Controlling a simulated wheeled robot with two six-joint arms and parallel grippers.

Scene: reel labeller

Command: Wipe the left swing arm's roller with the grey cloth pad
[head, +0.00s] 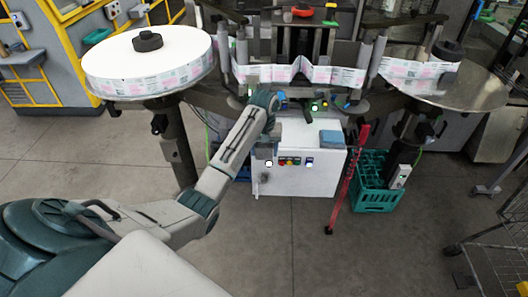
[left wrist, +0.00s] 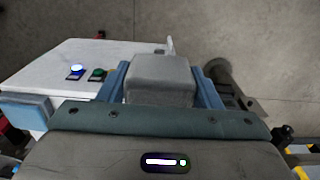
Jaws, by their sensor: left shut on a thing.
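My left gripper (head: 280,97) reaches in to the front of the labeller, just below the label web, in the head view. In the left wrist view its two blue fingers (left wrist: 162,82) are shut on a grey block, the grey cloth pad (left wrist: 160,72). The pad is hard to make out in the head view. A dark rounded part (left wrist: 222,74) shows just right of the fingers in the left wrist view. I cannot tell whether it is the left swing arm's roller, or whether the pad touches any roller. My right gripper is in neither view.
The label web (head: 265,73) runs between a large full reel (head: 150,68) at left and a smaller reel (head: 420,72) at right. A white cabinet (head: 300,170) bears lit buttons and a blue block (head: 331,137). A red post (head: 345,185) and teal crate (head: 375,190) stand right of it.

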